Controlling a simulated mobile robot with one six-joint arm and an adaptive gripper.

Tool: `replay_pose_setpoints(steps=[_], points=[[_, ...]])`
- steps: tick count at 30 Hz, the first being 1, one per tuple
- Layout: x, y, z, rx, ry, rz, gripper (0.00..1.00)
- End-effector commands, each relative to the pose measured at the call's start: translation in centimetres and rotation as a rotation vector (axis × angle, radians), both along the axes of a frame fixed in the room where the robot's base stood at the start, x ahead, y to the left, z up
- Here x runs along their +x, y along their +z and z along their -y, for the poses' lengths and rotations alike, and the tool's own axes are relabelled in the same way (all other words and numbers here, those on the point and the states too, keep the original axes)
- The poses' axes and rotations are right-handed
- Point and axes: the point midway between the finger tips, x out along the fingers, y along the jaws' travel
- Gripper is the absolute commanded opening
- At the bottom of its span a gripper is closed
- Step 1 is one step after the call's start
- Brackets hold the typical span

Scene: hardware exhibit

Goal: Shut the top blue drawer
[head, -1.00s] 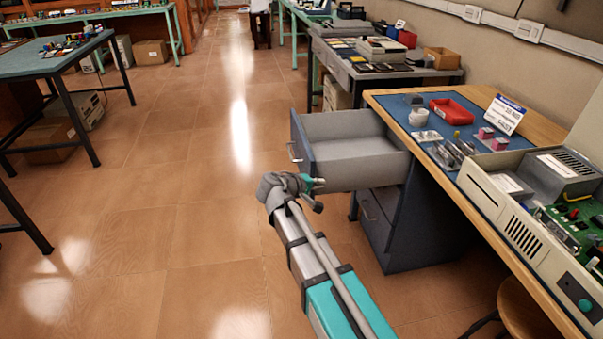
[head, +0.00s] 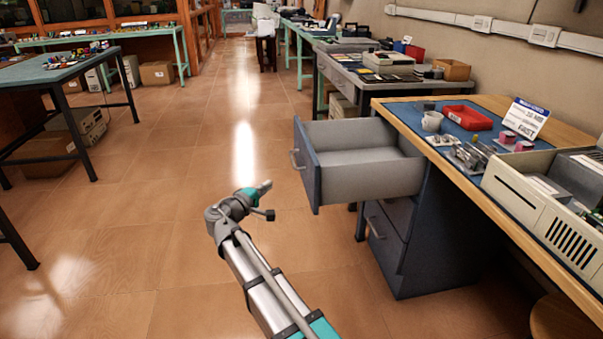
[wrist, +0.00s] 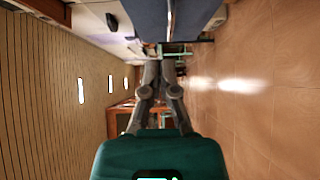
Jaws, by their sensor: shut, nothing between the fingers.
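The top blue drawer (head: 307,166) is pulled out to the left from the blue cabinet under the wooden-edged bench. Its grey inside looks empty, and its front carries a metal handle (head: 295,159). My gripper (head: 266,186) is shut and empty, left of the drawer front and apart from it in the head view. In the wrist view the shut fingers (wrist: 160,68) point forward. A blue panel (wrist: 148,18) at the top there looks like the drawer front, with a pale handle on it. The lower drawer (head: 384,238) is shut.
The bench top (head: 435,140) holds a red tray (head: 467,118), a white cup (head: 432,121), a price sign (head: 525,118) and a beige computer case (head: 545,200). A grey table (head: 385,88) stands behind. The tiled floor (head: 150,240) left of the drawer is clear.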

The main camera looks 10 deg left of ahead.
Motion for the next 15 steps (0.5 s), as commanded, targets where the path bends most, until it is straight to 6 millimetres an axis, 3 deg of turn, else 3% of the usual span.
replay_pose_setpoints(steps=[15], points=[[1.8, 0.0, 1.3, 0.001, -0.01, -0.002, 0.0]])
